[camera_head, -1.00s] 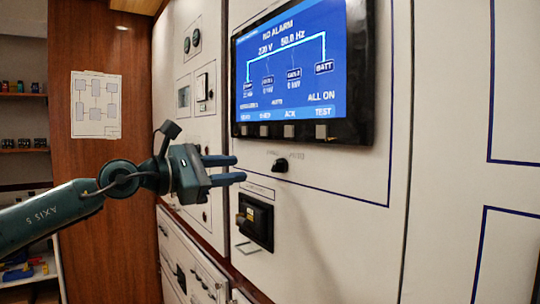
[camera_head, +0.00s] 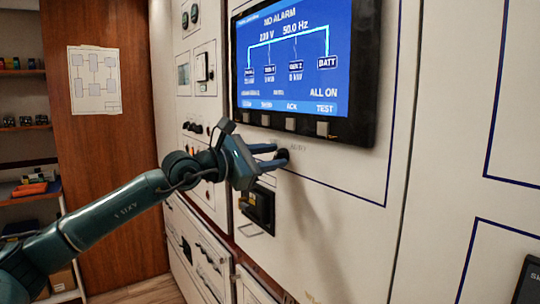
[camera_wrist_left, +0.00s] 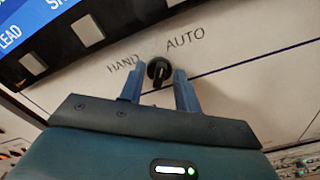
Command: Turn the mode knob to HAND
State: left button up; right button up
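The mode knob (camera_head: 284,154) is a small black rotary knob on the white panel below the display. In the left wrist view the knob (camera_wrist_left: 159,72) sits below the printed words HAND, on its left, and AUTO, on its upper right. I cannot tell clearly which word its pointer faces. My left gripper (camera_head: 281,157) is at the knob, its two blue fingers pointing at the panel. In the wrist view the left gripper's fingertips (camera_wrist_left: 159,75) are apart, one on each side of the knob, with narrow gaps showing. My right gripper is not in view.
The blue display (camera_head: 293,62) with a row of square buttons is just above the knob. A black breaker (camera_head: 258,208) with a wire handle is below it. A dark object (camera_head: 527,282) shows at the lower right edge. Shelves (camera_head: 22,130) stand at the far left.

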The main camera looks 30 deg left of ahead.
pick_arm(q)
jog(key=shift+c, duration=0.4)
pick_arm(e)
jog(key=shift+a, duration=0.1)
pick_arm(q)
grip_shut()
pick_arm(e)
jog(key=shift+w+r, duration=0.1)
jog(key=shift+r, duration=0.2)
